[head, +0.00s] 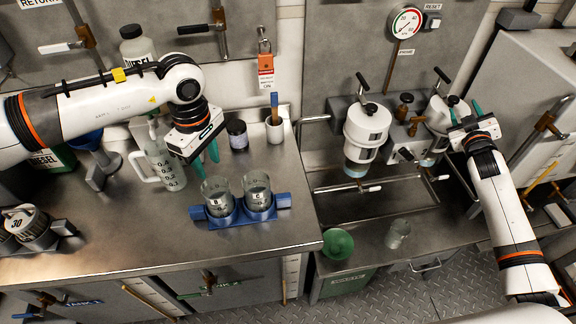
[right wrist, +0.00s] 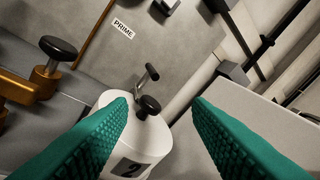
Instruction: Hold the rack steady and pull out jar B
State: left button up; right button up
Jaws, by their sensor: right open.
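A blue rack (head: 283,201) stands on the left metal bench in the head view and holds two glass jars upright. The left jar (head: 217,204) appears to be jar B, though its label is small. The right jar (head: 257,199) appears to be marked C. My left gripper (head: 205,162) is just behind and above the left jar, fingers pointing down, apart and empty. It is not visibly touching the rack or jars. My right gripper (head: 464,110) is far to the right, open and empty. Its fingers (right wrist: 160,125) frame the white canister marked 2 (right wrist: 143,145) in the right wrist view.
A measuring jug (head: 162,165) stands left of the rack. A dark small jar (head: 237,134) and a cup with a brush (head: 274,130) stand behind it. White canisters (head: 366,130) hang over the sink. A clear glass (head: 398,233) and green bowl (head: 338,243) sit on the lower right bench.

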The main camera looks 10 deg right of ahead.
jog(key=w+a+r+n+y, duration=0.1)
jog(key=a+n, duration=0.1)
jog(key=a, duration=0.1)
jog(key=w+a+r+n+t+y, duration=0.1)
jog(key=w+a+n, duration=0.1)
jog(key=w+a+r+n+t+y, duration=0.1)
jog(key=a+n, duration=0.1)
jog(key=a, duration=0.1)
jog(key=shift+w+a+r+y, duration=0.1)
jog(key=shift+w+a+y, duration=0.2)
jog(key=shift+y, duration=0.1)
jog(key=w+a+r+n+g+y, duration=0.2)
jog(key=a+n+g+y, duration=0.4)
jog(key=a+n+y, duration=1.55)
jog(key=n+g+h, duration=1.3)
jog(key=n+h, duration=0.7)
jog(key=n, duration=0.3)
send_over(288, 195)
notch_tip(288, 195, down, 9)
jog(key=shift+y, duration=0.25)
notch_tip(288, 195, down, 12)
jog(key=shift+r, duration=0.2)
